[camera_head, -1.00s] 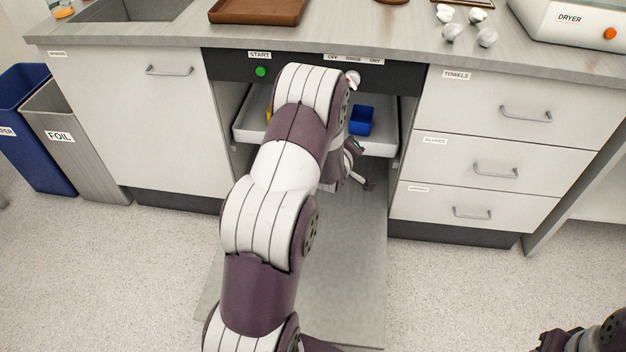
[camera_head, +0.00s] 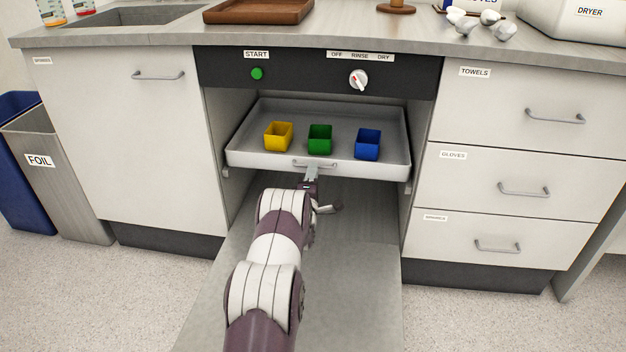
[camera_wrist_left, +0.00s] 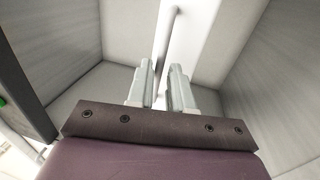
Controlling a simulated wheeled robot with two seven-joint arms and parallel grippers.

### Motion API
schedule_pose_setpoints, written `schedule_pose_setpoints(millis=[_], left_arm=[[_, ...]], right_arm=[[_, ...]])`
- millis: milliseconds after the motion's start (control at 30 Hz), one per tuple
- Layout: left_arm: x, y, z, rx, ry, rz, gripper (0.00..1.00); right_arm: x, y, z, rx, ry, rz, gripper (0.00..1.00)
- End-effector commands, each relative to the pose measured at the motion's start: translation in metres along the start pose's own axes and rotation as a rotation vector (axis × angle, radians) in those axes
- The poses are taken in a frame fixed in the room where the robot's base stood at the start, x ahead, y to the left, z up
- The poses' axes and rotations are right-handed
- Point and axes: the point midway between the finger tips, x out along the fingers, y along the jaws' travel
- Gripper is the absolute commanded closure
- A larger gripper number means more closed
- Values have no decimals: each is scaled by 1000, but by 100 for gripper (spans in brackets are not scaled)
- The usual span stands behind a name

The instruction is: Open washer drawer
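The washer drawer (camera_head: 240,153) is a shallow white tray in the open bay under the counter, its front near the cabinet front. A yellow cup (camera_head: 278,137), a green cup (camera_head: 320,139) and a blue cup (camera_head: 367,145) stand in it. Its small grey handle (camera_head: 301,163) is at the front middle. My left gripper (camera_head: 313,170) is at this handle. In the left wrist view the fingers (camera_wrist_left: 158,78) are parted, with the handle bar (camera_wrist_left: 167,40) in line with the gap between them. Contact with the bar is unclear. My right gripper is out of view.
A grey panel (camera_head: 350,275) lies low in front of the bay, under my left arm. A green start button (camera_head: 257,73) and a knob (camera_head: 358,79) are above. Drawers (camera_head: 480,190) stand right, a cabinet door (camera_head: 130,140) and bins (camera_head: 65,180) left.

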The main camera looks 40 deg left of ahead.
Motion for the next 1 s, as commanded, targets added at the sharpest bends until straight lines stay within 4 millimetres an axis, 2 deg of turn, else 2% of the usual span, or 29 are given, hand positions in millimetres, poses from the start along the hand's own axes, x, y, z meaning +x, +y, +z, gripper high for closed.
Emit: schedule_pose_setpoints(millis=[33, 133, 367, 433, 467, 1000], left_arm=[[5, -3, 0, 0, 0, 0, 79], [12, -1, 0, 0, 0, -1, 79], [14, 1, 0, 0, 0, -2, 79], [14, 1, 0, 0, 0, -2, 96], [14, 1, 0, 0, 0, -2, 100], [14, 0, 0, 1, 0, -2, 100]], right_arm=[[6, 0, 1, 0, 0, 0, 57], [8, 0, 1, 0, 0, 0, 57], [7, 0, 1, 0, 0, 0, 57], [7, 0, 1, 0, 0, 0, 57], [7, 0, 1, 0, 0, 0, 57], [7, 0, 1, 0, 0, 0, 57]])
